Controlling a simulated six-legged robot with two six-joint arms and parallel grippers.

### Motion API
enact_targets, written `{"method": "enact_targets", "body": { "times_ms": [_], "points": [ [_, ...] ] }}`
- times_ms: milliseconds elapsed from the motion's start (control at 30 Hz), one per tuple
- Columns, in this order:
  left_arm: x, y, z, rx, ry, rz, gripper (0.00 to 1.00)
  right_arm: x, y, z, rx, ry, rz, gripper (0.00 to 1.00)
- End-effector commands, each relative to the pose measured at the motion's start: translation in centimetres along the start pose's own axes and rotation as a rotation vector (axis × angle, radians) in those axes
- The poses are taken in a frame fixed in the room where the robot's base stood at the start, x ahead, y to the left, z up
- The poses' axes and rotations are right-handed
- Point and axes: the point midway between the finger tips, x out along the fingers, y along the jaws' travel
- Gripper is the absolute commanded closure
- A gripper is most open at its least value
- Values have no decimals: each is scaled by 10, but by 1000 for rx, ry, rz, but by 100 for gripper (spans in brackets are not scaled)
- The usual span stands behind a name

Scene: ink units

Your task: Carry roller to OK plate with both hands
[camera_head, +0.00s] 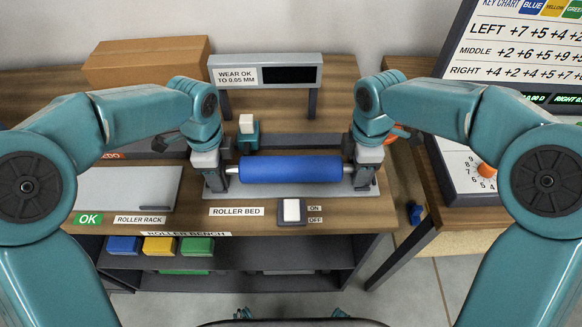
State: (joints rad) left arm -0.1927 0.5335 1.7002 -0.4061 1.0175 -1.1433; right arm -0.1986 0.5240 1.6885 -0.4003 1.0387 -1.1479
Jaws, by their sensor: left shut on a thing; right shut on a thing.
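The blue roller (290,169) lies level across the roller bed (290,192) in the middle of the bench. My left gripper (222,180) is shut on its left end and my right gripper (358,176) is shut on its right end. Whether the roller touches the bed's supports or is slightly above them I cannot tell. The OK plate (125,188) is a bare grey plate to the left of the bed, with a green OK label (88,218) at its front left corner.
A wear display (265,75) on posts stands behind the bed, with a small teal and white device (248,132) in front. A switch (291,211) sits at the front edge. A cardboard box (147,60) is at the back left. A dial panel (470,170) stands at the right.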

Motion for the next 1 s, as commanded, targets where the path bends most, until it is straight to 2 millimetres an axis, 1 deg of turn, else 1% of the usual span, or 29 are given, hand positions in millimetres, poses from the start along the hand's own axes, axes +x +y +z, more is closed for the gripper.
{"method": "enact_targets", "body": {
  "times_ms": [167,267,500,633,733,1000],
  "points": [
    [-6,-1,0,0,1,-4,100,-6,1,0,0,0,4,100],
    [-13,-1,0,0,1,-4,100,-12,1,0,0,0,3,100],
    [-39,-1,0,0,1,-4,100,-39,0,0,0,0,3,100],
    [-50,-1,0,0,1,-3,100,-50,0,0,0,0,2,100],
    [-53,-1,0,0,1,-3,100,-53,0,0,0,0,2,100],
    [-52,-1,0,0,1,-3,100,-51,0,0,0,0,2,100]
  ]
}}
